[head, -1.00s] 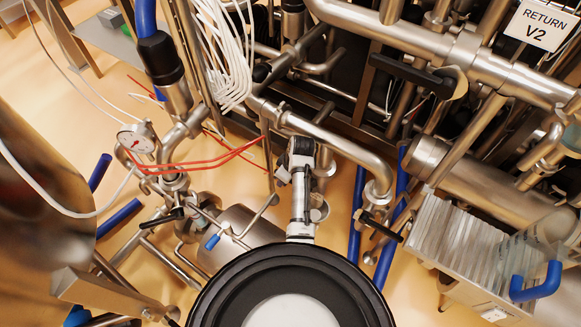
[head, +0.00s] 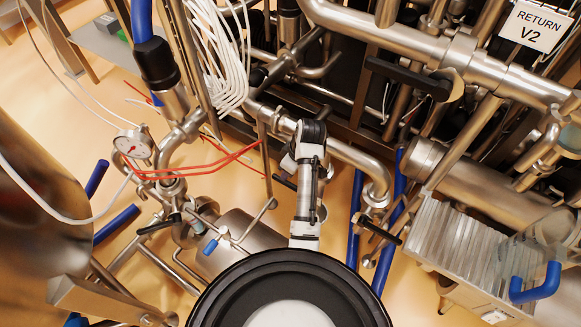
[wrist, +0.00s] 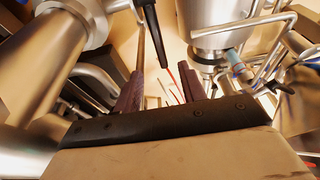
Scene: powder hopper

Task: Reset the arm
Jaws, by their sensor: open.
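My arm (head: 308,185), white and black, rises from behind the round black rim at the bottom centre of the head view. Its bent upper joint stands in front of the steel pipes. My gripper (wrist: 163,88) shows in the wrist view with its two dark fingers apart. I see nothing held between them. A black lever-like handle (wrist: 153,30) hangs down in line with the gap; I cannot tell how far it is from the fingers. In the head view the gripper is hidden or too small to make out.
Steel pipes (head: 400,35) crowd the back, near a RETURN V2 sign (head: 537,27). A pressure gauge (head: 133,146), red cables and white cables (head: 215,60) are at left. A metal bin of clear plates (head: 450,250) stands at right. In the wrist view, a steel vessel (wrist: 222,20) is close by.

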